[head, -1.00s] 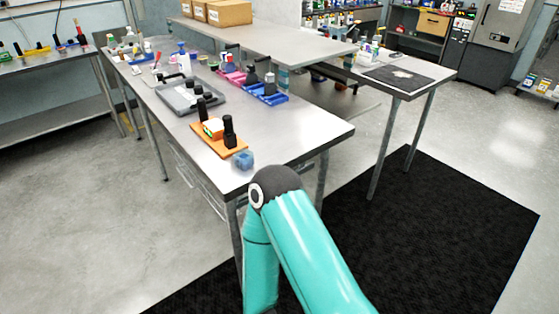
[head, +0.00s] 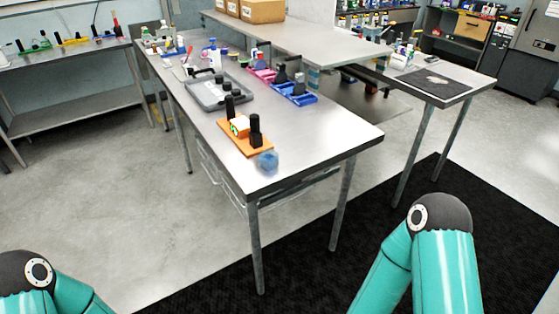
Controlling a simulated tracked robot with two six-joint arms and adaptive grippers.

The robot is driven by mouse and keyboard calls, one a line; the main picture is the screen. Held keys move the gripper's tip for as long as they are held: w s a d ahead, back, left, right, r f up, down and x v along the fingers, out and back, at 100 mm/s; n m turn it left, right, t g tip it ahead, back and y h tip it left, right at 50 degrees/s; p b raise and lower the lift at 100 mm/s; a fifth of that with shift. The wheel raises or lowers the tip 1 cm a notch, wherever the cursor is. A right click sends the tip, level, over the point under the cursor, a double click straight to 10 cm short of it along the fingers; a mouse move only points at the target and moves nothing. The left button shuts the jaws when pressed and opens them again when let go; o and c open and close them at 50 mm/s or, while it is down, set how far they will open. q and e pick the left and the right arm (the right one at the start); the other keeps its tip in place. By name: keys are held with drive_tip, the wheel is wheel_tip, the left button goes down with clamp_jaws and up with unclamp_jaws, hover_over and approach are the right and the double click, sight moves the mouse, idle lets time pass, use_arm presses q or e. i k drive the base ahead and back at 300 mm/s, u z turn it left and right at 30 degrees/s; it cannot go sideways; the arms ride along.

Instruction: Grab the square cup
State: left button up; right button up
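A small, translucent blue cup (head: 267,161) stands near the front corner of the long steel table (head: 310,142). It looks roughly square, but it is too small to make out its rim clearly. It is just in front of an orange tray (head: 262,151) that holds black upright pieces and a white-and-green item. Neither of my grippers is in view. Only the teal links of my arms show, at the bottom left and bottom right, both apart from the table and the cup.
A grey tray (head: 196,96), a pink tray (head: 262,75) and a blue tray (head: 302,98) stand farther back. A raised shelf (head: 300,42) with cardboard boxes (head: 262,11) runs along the far side. The tabletop right of the cup is clear. A black mat (head: 400,240) covers the floor at right.

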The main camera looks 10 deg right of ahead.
sight(268, 159)
drive_tip(key=i, duration=0.9)
